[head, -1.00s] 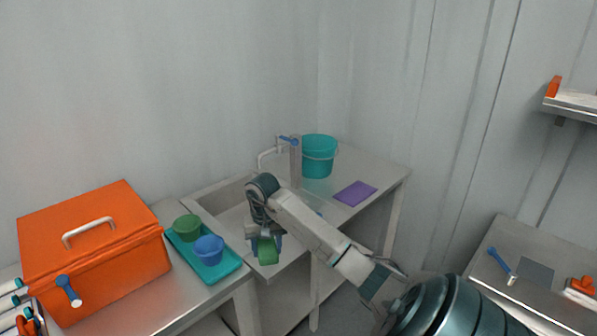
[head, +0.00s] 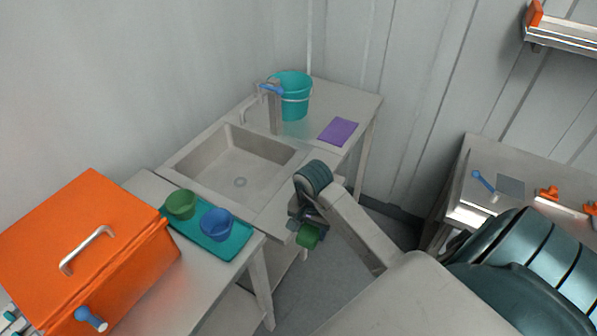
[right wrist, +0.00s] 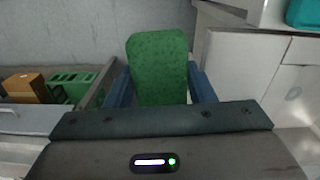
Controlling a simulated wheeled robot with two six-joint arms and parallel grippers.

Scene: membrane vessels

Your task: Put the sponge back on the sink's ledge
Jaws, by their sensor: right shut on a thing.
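The green sponge (head: 308,236) is in my right gripper (head: 305,228), which is shut on it in front of the sink's front edge. In the right wrist view the speckled green sponge (right wrist: 158,68) stands between the two blue fingers of my right gripper (right wrist: 160,88). The sink (head: 212,188) has an empty basin with a drain, and its ledge (head: 285,150) runs along the basin's right side toward the tap (head: 273,108). The sponge is apart from the sink, held over the floor. My left gripper is not in view.
A teal bucket (head: 292,98) and a purple cloth (head: 338,132) are on the sink counter. A teal tray (head: 232,250) with a green bowl (head: 180,204) and a blue bowl (head: 217,223) lies left of the gripper, beside an orange box (head: 90,245). Another table (head: 460,190) stands at right.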

